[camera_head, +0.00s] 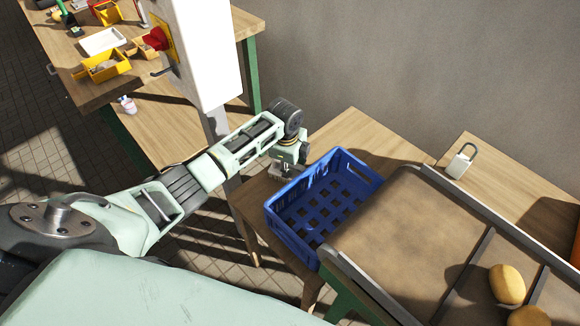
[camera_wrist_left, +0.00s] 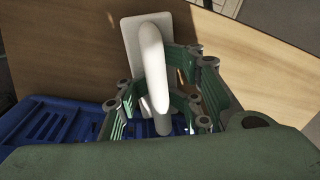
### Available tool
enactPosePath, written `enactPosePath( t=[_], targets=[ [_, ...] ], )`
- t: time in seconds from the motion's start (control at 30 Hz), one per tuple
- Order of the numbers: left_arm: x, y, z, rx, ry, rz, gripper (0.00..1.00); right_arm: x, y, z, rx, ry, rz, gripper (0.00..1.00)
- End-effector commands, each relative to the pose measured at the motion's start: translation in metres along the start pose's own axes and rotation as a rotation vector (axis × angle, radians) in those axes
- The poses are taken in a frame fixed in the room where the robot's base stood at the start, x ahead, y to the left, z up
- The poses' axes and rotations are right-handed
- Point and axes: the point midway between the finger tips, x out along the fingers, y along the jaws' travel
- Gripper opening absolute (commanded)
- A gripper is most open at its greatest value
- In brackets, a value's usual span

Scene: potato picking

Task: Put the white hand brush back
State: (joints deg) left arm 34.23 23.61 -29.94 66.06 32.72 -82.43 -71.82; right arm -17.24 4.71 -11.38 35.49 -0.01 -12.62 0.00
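The white hand brush (camera_wrist_left: 152,65) shows in the left wrist view, with a flat white plate and an arched handle rising toward the camera. My left gripper (camera_wrist_left: 160,88) has its green fingers spread on both sides of the handle, with gaps visible; it looks open. In the head view my left gripper (camera_head: 285,162) is low over the small wooden table, beside the left corner of the blue crate. The brush is mostly hidden there by the gripper. Whether it rests on the table is hard to tell. My right gripper is in neither view.
The empty blue crate (camera_head: 277,226) stands right of the gripper and also shows in the left wrist view (camera_wrist_left: 35,125). A conveyor (camera_head: 400,220) carries potatoes (camera_head: 507,284). A white post (camera_head: 205,55) stands behind my arm. A white padlock-like object (camera_head: 460,162) lies at right.

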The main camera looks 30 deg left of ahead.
Motion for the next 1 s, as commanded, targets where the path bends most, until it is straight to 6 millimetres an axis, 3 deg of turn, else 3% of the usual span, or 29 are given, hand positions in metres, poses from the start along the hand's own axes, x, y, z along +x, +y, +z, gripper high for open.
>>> enactPosePath(
  t=[0.37, 0.8, 1.0],
  targets=[
    [-0.006, 0.000, 0.000, 0.000, 0.000, 0.002, 0.30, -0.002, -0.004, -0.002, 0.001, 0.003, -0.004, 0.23],
    [-0.093, -0.001, 0.000, 0.001, 0.000, -0.002, 0.30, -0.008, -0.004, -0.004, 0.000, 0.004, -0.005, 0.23],
    [-0.118, -0.001, 0.000, 0.000, 0.000, 0.000, 0.30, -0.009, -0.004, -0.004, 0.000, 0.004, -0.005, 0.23]
  ],
)
